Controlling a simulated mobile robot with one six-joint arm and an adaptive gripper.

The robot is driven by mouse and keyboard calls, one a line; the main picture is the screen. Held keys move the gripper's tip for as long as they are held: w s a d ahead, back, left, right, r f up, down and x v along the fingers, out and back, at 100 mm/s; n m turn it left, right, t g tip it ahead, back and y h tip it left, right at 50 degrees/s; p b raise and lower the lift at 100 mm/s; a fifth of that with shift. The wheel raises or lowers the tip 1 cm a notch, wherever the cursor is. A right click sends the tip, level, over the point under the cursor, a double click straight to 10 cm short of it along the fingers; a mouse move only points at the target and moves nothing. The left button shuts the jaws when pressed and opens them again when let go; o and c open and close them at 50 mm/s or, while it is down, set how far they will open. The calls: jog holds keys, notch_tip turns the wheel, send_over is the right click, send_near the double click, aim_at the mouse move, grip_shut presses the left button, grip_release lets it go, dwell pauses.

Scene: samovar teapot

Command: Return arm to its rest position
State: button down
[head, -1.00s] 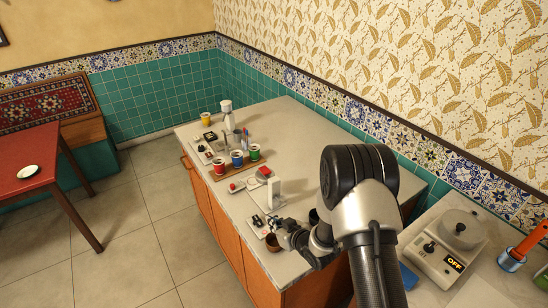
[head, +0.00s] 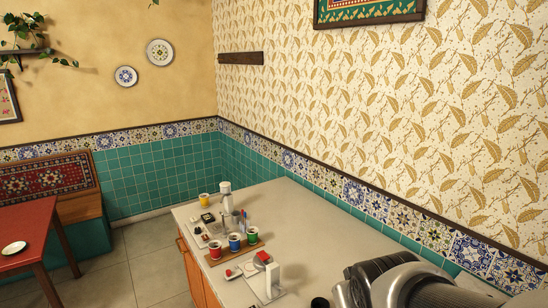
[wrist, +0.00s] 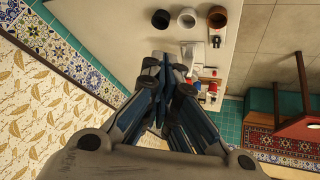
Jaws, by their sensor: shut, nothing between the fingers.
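My gripper (wrist: 168,78) shows in the wrist view with its dark blue-grey fingers drawn together and nothing between them. It is above the counter's edge and touches nothing that I can see. In the head view only my silver and black arm links show at the lower right; the gripper itself is out of that picture.
The counter (head: 310,222) holds red (head: 215,249), blue (head: 234,241) and green (head: 252,234) cups on a wooden tray, a yellow cup (head: 204,199) and a white stand (head: 272,279). Black (wrist: 160,19), pale (wrist: 186,18) and brown (wrist: 217,15) cups stand in the wrist view. A patterned wall runs alongside.

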jog(key=s+r+m+g, duration=0.1)
jog(key=s+r+g, duration=0.1)
jog(key=s, duration=1.7)
jog(key=shift+s+a+m+y, duration=0.2)
jog(key=shift+a+m+y, duration=0.1)
jog(key=shift+m, duration=0.1)
